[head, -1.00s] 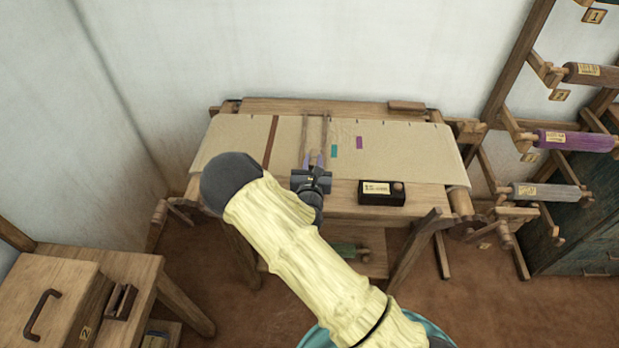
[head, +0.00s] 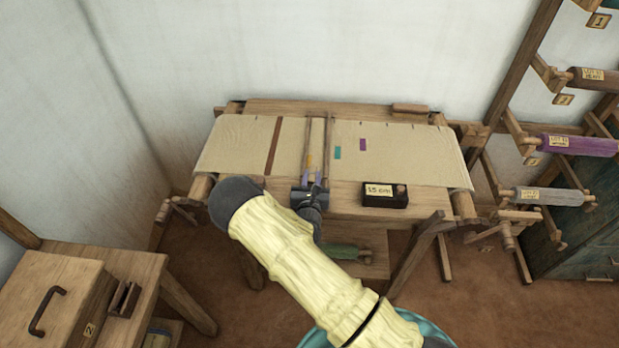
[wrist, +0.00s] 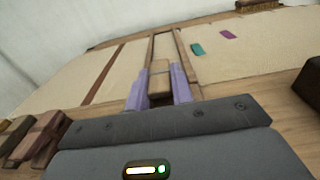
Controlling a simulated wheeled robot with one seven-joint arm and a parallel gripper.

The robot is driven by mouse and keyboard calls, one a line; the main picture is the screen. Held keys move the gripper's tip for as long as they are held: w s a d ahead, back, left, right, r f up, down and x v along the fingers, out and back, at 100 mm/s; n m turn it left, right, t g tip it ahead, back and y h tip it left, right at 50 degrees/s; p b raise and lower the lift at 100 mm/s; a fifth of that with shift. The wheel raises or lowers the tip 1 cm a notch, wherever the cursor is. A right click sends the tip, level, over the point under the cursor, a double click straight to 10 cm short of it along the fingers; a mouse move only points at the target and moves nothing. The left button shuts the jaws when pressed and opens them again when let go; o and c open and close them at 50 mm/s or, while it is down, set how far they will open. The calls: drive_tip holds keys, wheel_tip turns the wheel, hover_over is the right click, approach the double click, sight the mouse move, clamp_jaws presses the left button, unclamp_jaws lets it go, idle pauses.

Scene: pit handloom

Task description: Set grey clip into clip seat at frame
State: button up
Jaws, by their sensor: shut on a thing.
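My gripper (head: 312,178) has purple fingers and is at the front edge of the loom's cloth, at the near end of two parallel wooden bars (head: 328,140). In the wrist view the fingers (wrist: 160,88) are closed on the sides of a small brown block (wrist: 160,80) with a lighter tan top. It looks brown rather than clearly grey, so I cannot tell whether it is the grey clip. A small orange spot (head: 309,160) shows between the bars just beyond the fingertips. I cannot make out the clip seat.
Cream cloth (head: 410,155) with teal and purple marks covers the loom. A black labelled box (head: 385,195) stands on the front board, right of my gripper. Thread spools (head: 580,145) hang on a rack at the right. A wooden chest (head: 50,300) is at lower left.

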drive_tip(key=shift+d+f, duration=0.1)
drive_tip(key=shift+d, duration=0.25)
drive_tip(key=shift+a+f, duration=0.1)
drive_tip(key=shift+f, duration=0.1)
drive_tip(key=shift+s+f, duration=0.1)
drive_tip(key=shift+f, duration=0.1)
drive_tip(key=shift+s+f, duration=0.1)
drive_tip(key=shift+f, duration=0.05)
drive_tip(key=o, duration=1)
drive_tip(key=shift+a+f, duration=0.15)
drive_tip(key=shift+f, duration=0.05)
drive_tip(key=shift+a+r, duration=0.15)
drive_tip(key=shift+r, duration=0.45)
drive_tip(key=s, duration=0.4)
drive_tip(key=s+b, duration=0.1)
drive_tip(key=s, duration=0.2)
drive_tip(key=s+r+b, duration=0.1)
drive_tip(key=s, duration=0.3)
drive_tip(key=shift+s+a, duration=0.1)
drive_tip(key=shift+s, duration=0.2)
